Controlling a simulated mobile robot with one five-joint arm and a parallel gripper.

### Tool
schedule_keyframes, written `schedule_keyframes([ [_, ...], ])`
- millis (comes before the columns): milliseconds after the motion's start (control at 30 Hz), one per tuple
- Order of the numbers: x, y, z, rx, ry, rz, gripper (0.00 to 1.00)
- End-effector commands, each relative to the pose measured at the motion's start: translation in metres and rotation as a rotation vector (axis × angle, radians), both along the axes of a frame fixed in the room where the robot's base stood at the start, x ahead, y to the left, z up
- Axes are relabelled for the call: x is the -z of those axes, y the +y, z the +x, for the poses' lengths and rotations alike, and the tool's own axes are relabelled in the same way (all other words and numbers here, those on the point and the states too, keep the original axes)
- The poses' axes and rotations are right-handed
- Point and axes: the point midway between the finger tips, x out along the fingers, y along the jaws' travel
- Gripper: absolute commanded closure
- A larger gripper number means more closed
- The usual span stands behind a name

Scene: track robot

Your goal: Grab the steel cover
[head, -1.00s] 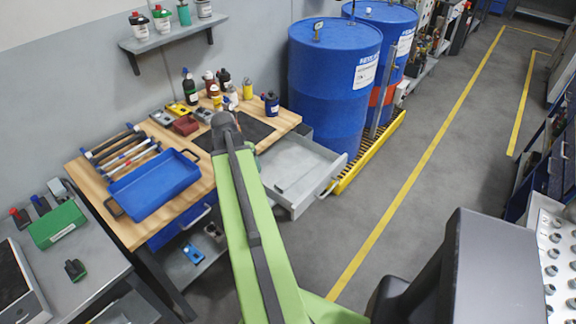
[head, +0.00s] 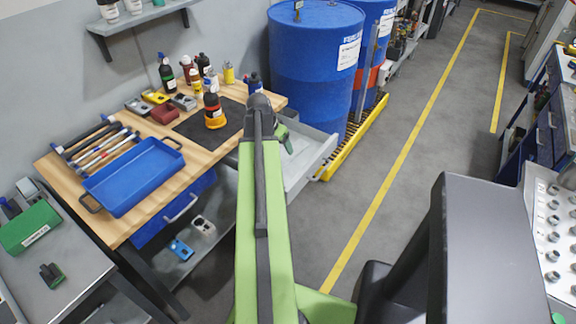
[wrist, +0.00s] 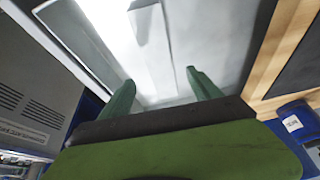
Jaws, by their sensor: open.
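My gripper (wrist: 160,78) is open, with its two green fingers pointing into the open grey drawer (wrist: 225,45). A pale, narrow steel piece (wrist: 151,45), which looks like the steel cover, lies in the drawer ahead of the gap between the fingers. It is apart from both fingers as far as I can see, and glare blurs its outline. In the head view a green finger of my gripper (head: 287,140) shows over the drawer (head: 318,157), beside the workbench. My arm hides much of the drawer there, and I cannot make out the cover.
Blue drums (head: 310,65) stand on a yellow-edged pallet (head: 355,140) just beyond the drawer.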

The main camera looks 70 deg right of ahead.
Motion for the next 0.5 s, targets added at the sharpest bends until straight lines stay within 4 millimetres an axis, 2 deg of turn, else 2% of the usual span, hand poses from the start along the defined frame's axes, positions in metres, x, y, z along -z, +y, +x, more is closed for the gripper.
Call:
schedule_keyframes([
  [33, 0.021, -0.005, -0.001, 0.001, 0.000, 0.000, 0.27],
  [100, 0.030, -0.010, -0.003, 0.001, 0.000, 0.000, 0.27],
  [333, 0.031, -0.013, -0.004, 0.001, 0.000, 0.000, 0.27],
  [500, 0.054, -0.023, -0.008, 0.001, 0.000, 0.000, 0.27],
])
